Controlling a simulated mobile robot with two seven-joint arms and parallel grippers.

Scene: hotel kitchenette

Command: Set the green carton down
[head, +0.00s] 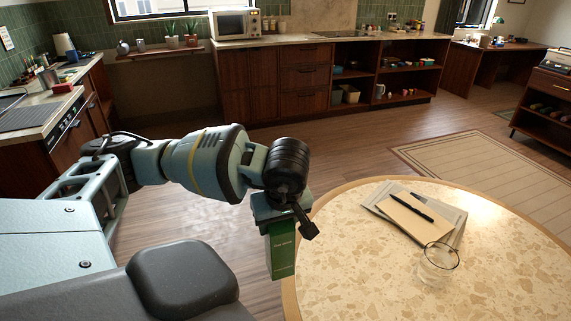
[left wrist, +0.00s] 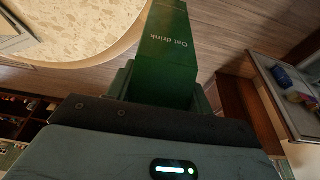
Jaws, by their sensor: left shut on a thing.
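The green carton (head: 283,250) hangs from my left gripper (head: 279,217), just off the left edge of the round table (head: 345,262) in the head view. It looks roughly upright, with floor visible beside it. In the left wrist view the carton (left wrist: 166,48) bears the words "Oat drink" and sits between the fingers, so the gripper is shut on it. The table's rim (left wrist: 120,45) shows beside the carton there. The carton's upper part is hidden by the gripper. My right gripper is not in view.
On the table are a notebook (head: 405,215) with a black pen (head: 408,207) on papers, and a clear glass (head: 438,264). The table's left and front parts are bare. Wooden floor lies between the table and the cabinets (head: 290,85) at the back.

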